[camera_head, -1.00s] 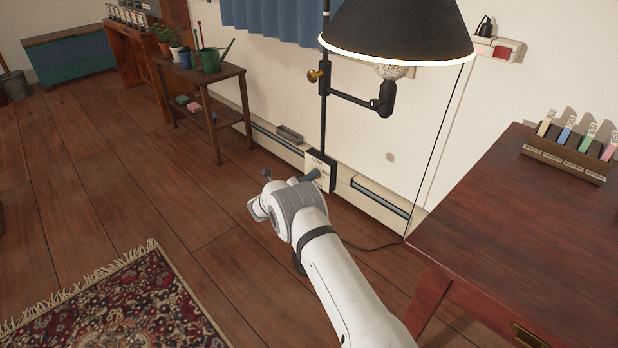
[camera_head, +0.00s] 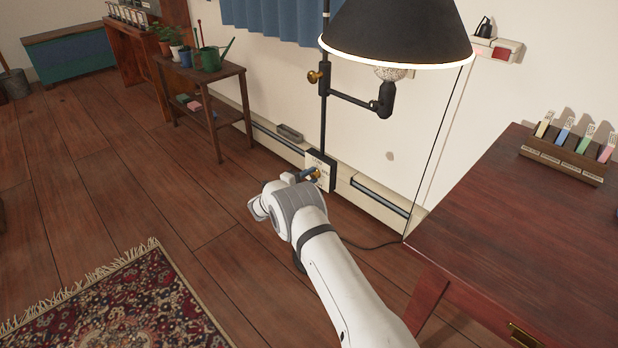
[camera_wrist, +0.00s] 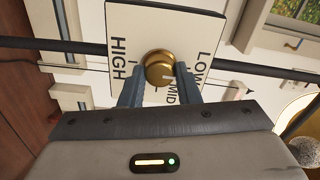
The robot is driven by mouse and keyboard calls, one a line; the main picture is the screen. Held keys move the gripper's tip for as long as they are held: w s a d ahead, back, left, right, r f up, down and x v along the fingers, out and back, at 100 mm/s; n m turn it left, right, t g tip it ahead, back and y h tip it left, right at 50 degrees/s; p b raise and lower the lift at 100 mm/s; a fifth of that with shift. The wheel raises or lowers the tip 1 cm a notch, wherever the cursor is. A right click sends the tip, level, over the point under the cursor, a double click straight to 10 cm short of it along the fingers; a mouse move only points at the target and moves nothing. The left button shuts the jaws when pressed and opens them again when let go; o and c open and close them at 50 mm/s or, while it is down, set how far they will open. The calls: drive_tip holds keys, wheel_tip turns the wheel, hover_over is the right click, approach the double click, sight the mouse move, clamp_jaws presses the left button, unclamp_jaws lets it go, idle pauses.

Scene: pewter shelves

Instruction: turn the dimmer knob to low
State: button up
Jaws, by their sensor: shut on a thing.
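The brass dimmer knob (camera_wrist: 159,68) sits on a pale plate (camera_wrist: 190,22) marked HIGH, MID and LOW in the wrist view. HIGH is left of the knob, MID just below right and LOW at right. My gripper (camera_wrist: 160,76) is shut on the knob, one finger on each side. The knob's pointer is not clear to me. In the head view the plate (camera_head: 331,182) is on the lamp's upright pole near the floor, with the knob (camera_head: 317,173) at the tip of my gripper (camera_head: 305,176). The lamp (camera_head: 395,35) is lit under its black shade.
A dark red wooden table (camera_head: 510,225) stands close at the right, with a labelled rack (camera_head: 563,160) on it. A plant stand (camera_head: 205,75) is at the back left. A patterned rug (camera_head: 125,305) lies at front left. A baseboard heater (camera_head: 380,202) runs along the wall.

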drive_tip(key=shift+a+n, duration=0.1)
drive_tip(key=shift+n, duration=0.2)
idle(0.4)
drive_tip(key=o, duration=1)
drive_tip(key=shift+c, duration=0.2)
drive_tip(key=p+v, duration=0.2)
drive_tip(key=v, duration=0.5)
drive_tip(key=shift+s+a, duration=0.25)
drive_tip(key=shift+s, duration=0.05)
